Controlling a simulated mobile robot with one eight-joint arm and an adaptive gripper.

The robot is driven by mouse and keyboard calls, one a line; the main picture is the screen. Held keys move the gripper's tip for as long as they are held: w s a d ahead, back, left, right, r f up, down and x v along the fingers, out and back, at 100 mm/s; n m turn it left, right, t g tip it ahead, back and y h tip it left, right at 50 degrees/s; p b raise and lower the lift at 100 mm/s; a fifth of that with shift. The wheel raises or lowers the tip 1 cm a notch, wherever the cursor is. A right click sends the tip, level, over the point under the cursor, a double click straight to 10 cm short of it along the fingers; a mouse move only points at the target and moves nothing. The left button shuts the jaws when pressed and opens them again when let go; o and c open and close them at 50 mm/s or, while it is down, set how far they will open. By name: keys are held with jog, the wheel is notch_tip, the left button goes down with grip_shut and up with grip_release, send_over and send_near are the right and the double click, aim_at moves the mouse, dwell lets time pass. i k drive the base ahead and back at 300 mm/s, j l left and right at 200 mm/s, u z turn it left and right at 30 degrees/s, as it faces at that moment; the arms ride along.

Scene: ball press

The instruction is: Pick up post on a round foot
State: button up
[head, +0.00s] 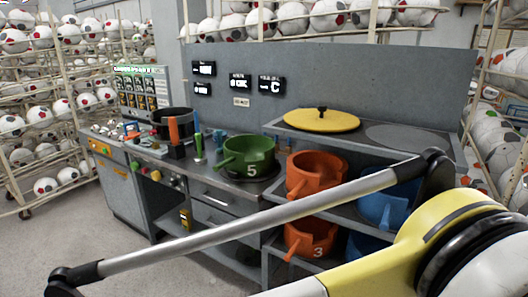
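Several small upright items stand on the metal counter between the black pot and the green pot in the head view. One is a thin green upright piece (198,146) with a blue top, and it looks most like a post. Its foot is too small to make out. An orange upright piece (173,130) stands to its left, in front of the black pot. I cannot tell for sure which one is the post on a round foot. My gripper is not in view; only my yellow arm link and a grey rod cross the foreground.
A green pot marked 5 (248,155) sits on the counter (228,183). Orange pots (312,172) and blue pots (388,206) fill shelves at right, under a yellow lid (321,121). A black pot (172,118) stands at left. Ball racks surround the bench; floor at left is clear.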

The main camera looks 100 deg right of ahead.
aim_at(200, 160)
jog(key=z, duration=2.8)
jog(key=i+j, duration=0.75)
jog(key=i+j+u, duration=0.1)
jog(key=i+j, duration=0.65)
jog(key=i, duration=0.15)
